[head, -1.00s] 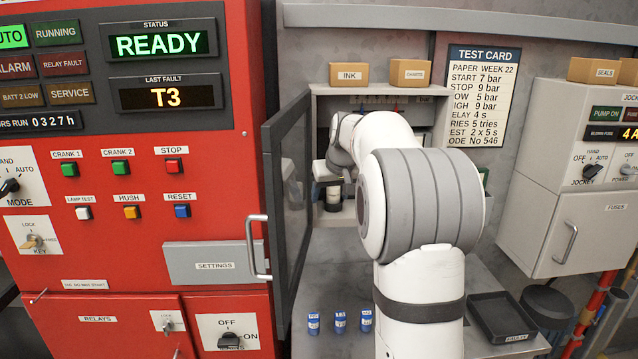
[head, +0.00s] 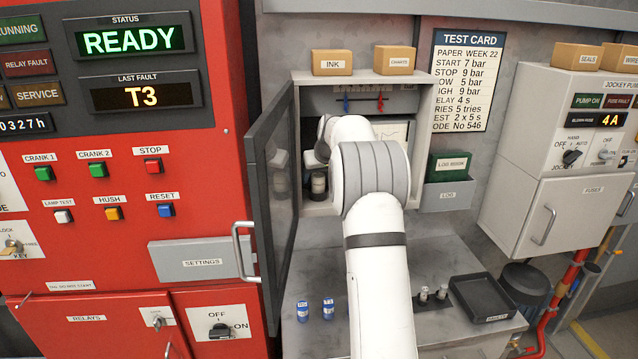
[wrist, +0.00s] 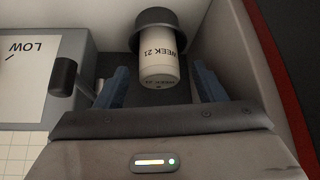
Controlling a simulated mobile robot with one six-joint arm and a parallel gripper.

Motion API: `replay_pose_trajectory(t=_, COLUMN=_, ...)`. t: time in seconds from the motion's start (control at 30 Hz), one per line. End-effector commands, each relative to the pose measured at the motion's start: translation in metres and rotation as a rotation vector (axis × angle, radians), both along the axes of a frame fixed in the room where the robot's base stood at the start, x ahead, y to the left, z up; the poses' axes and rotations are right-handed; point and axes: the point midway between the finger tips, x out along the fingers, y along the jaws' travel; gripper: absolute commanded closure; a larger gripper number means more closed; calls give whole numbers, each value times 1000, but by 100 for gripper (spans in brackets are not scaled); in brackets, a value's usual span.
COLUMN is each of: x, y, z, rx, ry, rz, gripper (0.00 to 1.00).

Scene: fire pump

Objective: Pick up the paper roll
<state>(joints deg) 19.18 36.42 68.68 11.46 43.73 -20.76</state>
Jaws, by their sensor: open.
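The paper roll (wrist: 158,60) is a white cylinder marked WEEK 21, with a dark round cap or holder around one end. In the wrist view it lies between the two blue fingers of my gripper (wrist: 160,84), with a gap visible on each side. The gripper is open and not closed on it. In the head view a small pale and dark cylinder (head: 318,184) stands inside the open cabinet (head: 315,209), low on its left side. My arm hides much of the cabinet's inside, and the fingertips are not clear there.
The dark cabinet door (head: 272,190) stands open close left of my arm. A chart (head: 395,135) and red and blue pens (head: 379,103) are inside the cabinet. Blue cylinders (head: 302,310), small capped items (head: 423,294) and a black tray (head: 484,298) sit on the bench below.

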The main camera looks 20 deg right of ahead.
Motion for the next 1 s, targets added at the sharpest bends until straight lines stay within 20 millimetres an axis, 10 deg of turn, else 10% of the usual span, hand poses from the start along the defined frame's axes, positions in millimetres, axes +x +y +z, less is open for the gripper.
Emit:
replay_pose_trajectory(t=0.27, x=2, y=-1, z=-2, rx=0, ry=-2, rz=-1, gripper=38)
replay_pose_trajectory(t=1.0, x=1, y=-2, z=-2, rx=-1, ry=-2, rz=-3, gripper=86)
